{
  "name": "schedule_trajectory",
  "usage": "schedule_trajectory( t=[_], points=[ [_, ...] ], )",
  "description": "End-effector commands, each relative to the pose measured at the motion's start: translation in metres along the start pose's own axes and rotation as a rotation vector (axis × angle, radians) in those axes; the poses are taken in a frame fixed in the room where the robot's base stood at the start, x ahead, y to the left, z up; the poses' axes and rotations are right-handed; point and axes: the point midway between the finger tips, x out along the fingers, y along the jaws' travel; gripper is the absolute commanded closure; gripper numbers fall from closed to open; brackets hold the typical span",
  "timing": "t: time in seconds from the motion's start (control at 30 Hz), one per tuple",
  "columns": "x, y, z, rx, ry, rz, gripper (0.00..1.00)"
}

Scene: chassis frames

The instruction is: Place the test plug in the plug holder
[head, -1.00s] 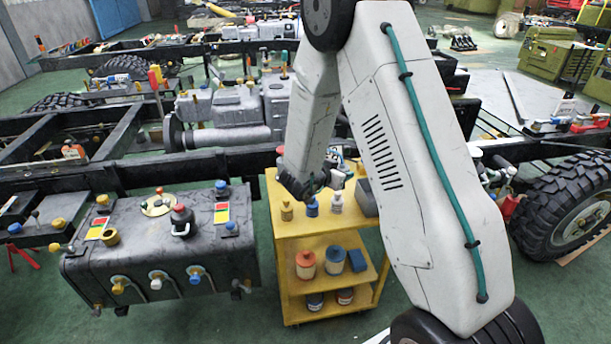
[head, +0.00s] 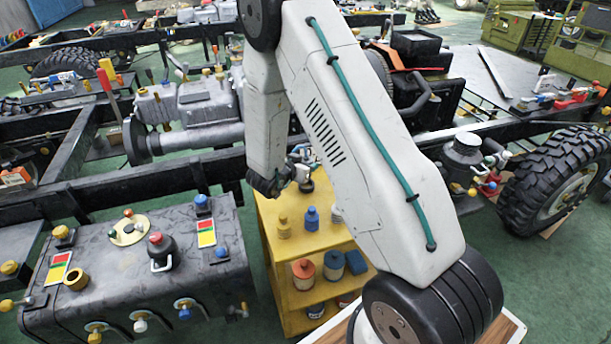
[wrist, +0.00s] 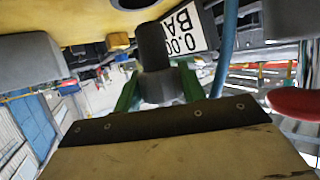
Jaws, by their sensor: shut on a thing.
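My gripper (wrist: 158,86) has green fingers on both sides of a dark cylindrical plug (wrist: 153,47) in the wrist view and is shut on it. I take this for the test plug; its far end is near a yellow surface at the top of that view. A white label with upside-down "0.00 BA" lettering (wrist: 188,31) shows beside it. In the head view my gripper (head: 298,174) is small, over the back of the yellow cart (head: 262,212), and the plug is not clear there. I cannot tell which thing is the plug holder.
The black chassis rail (head: 120,186) runs behind, with a tyre (head: 548,175) at right. Green floor shows between.

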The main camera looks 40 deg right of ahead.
Motion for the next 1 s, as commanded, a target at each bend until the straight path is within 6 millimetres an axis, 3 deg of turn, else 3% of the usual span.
schedule_trajectory(
  t=[0.33, 0.7, 0.73, 0.8, 1.0],
  points=[
    [0.018, 0.002, 0.037, 0.000, -0.001, 0.003, 0.86],
    [0.020, 0.002, 0.041, 0.002, 0.000, 0.004, 0.86],
    [0.020, 0.002, 0.042, 0.002, 0.000, 0.004, 0.57],
    [0.020, 0.002, 0.041, 0.002, 0.000, 0.003, 0.38],
    [0.020, 0.002, 0.041, 0.002, 0.000, 0.003, 0.38]
  ],
)
